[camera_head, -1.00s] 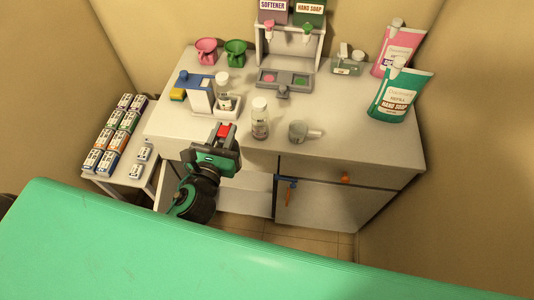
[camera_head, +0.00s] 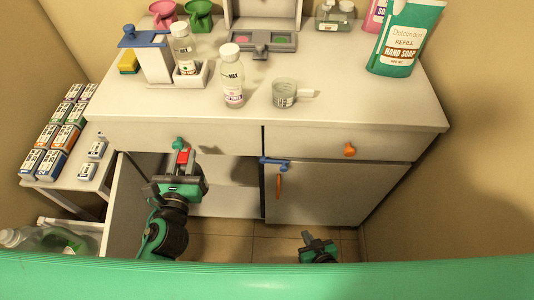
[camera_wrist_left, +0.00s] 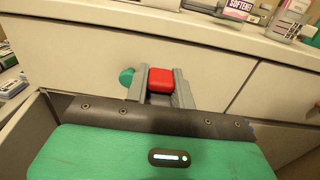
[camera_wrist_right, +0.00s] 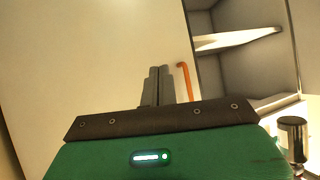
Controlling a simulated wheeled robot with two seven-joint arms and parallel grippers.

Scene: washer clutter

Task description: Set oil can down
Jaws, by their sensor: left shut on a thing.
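My left gripper (camera_head: 184,158) is in front of the counter's left drawer, below the counter top. It is shut on a small red block-shaped thing (camera_wrist_left: 161,80), which also shows in the head view (camera_head: 183,156). Only its red top shows between the fingers, so I cannot tell from its shape whether it is the oil can. It is held clear of the counter top. My right gripper (camera_head: 318,243) is low in front of the right cabinet door. In the right wrist view its fingers (camera_wrist_right: 158,84) are together with nothing between them.
The counter top (camera_head: 340,112) holds a bottle (camera_head: 232,80), a measuring cup (camera_head: 284,93) and a hand soap refill pouch (camera_head: 405,40). The left cabinet door (camera_head: 128,205) stands open. The right door (camera_head: 325,195) is shut. A side table (camera_head: 75,178) holds several small boxes.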

